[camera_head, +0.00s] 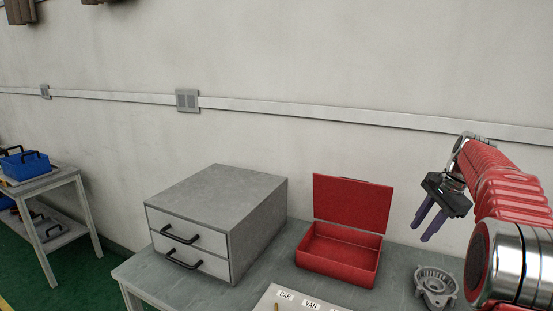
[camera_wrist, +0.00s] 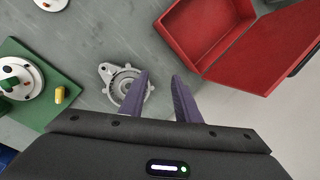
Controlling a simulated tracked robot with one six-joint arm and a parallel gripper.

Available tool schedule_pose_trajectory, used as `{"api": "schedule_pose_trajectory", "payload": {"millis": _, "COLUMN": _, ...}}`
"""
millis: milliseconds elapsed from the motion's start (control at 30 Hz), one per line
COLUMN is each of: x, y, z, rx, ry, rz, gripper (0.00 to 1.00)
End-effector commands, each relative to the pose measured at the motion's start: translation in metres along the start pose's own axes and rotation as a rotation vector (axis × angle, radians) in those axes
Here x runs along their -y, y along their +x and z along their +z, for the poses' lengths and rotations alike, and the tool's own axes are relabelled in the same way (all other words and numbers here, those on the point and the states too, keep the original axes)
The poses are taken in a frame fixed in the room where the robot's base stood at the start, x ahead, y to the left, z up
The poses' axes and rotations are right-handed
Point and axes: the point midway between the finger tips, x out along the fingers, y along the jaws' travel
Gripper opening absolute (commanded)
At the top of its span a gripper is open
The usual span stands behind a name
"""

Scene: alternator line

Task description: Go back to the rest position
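My gripper (camera_head: 433,220) hangs above the right part of the grey table (camera_head: 300,250), with its purple fingers pointing down. In the wrist view my gripper (camera_wrist: 160,92) has its two fingers apart with nothing between them, so it is open and empty. A grey metal alternator housing (camera_head: 436,284) lies on the table below and apart from the fingers. It also shows in the wrist view (camera_wrist: 122,78), partly hidden behind the left finger.
A red box (camera_head: 335,263) with its lid up stands on the table, left of my gripper. A grey two-drawer cabinet (camera_head: 215,222) stands further left, drawers shut. A label board (camera_head: 285,306) lies in front. The wrist view shows a green board (camera_wrist: 30,105) with a yellow piece (camera_wrist: 59,94).

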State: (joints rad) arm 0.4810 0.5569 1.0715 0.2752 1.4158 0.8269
Motion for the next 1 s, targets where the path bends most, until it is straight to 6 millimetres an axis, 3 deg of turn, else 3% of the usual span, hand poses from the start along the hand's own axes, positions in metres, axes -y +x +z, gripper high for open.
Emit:
{"api": "schedule_pose_trajectory", "payload": {"millis": 467, "x": -0.06, "y": 0.003, "z": 0.085, "rx": -0.095, "ry": -0.483, "rz": 0.05, "gripper": 0.29}}
{"api": "schedule_pose_trajectory", "payload": {"millis": 1000, "x": -0.148, "y": 0.007, "z": 0.183, "rx": -0.18, "ry": -0.923, "rz": 0.092, "gripper": 0.29}}
